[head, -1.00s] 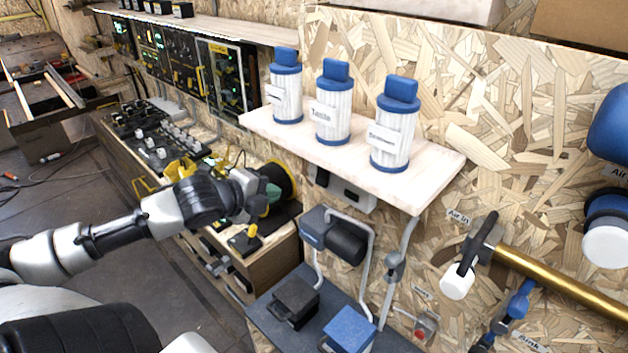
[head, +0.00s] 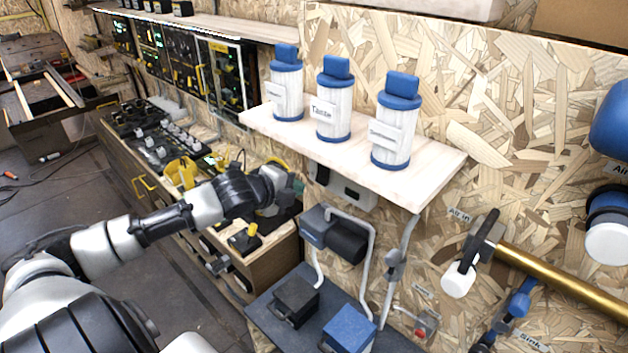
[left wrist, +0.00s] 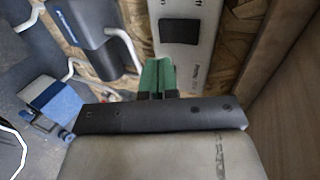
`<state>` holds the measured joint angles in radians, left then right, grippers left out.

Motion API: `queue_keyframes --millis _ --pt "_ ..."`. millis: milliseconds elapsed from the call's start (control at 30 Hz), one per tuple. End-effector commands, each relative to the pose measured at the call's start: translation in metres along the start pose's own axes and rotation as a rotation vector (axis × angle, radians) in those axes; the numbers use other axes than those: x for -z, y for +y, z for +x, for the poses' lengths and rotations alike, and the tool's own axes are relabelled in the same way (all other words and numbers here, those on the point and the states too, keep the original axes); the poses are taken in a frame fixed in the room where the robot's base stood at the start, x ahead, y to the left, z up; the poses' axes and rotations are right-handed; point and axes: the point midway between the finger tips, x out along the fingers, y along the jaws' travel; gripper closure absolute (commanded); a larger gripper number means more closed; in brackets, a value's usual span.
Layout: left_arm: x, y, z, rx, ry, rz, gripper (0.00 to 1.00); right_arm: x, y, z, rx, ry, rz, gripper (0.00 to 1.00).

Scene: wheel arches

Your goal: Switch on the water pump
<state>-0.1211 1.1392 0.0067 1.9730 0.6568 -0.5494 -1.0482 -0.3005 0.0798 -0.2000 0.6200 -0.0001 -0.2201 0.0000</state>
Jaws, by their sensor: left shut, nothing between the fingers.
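The water pump (head: 318,226), a blue-grey box with a dark cylinder, is mounted on the chipboard wall below the shelf. It also shows at the upper left of the left wrist view (left wrist: 78,20). A pale panel (head: 355,194) with a dark rectangular element is on the wall above the pump; in the left wrist view the panel (left wrist: 196,62) lies beyond my fingertips. I cannot tell the switch's state. My left gripper (head: 297,185) is to the left of the panel. Its green fingers (left wrist: 158,78) are together and empty, appearing just short of the panel. My right gripper is out of view.
A wooden shelf (head: 437,167) with several blue-capped canisters overhangs the panel. A lower shelf (head: 267,318) holds a black box and a blue box (head: 350,328). A wooden cabinet (head: 275,256) with controls stands beneath my left arm. A brass pipe (head: 560,278) runs at right.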

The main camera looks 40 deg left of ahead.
Motion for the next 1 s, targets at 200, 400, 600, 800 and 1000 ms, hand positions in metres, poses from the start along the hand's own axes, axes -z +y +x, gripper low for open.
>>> queue_keyframes --millis 200,400,600,800,1000 --pt "0.001 -0.004 0.029 0.003 0.002 -0.004 1.0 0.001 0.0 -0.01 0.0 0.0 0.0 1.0" --pt "0.0 -0.011 0.051 0.001 0.0 -0.004 1.0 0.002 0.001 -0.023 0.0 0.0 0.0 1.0" --pt "0.001 -0.012 0.063 0.0 0.001 -0.001 1.0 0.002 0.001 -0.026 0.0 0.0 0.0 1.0" --pt "0.001 -0.011 0.065 -0.001 0.001 0.001 1.0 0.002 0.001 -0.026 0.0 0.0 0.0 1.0" --pt "0.0 -0.009 0.066 0.009 0.0 0.0 1.0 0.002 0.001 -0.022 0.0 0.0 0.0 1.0"
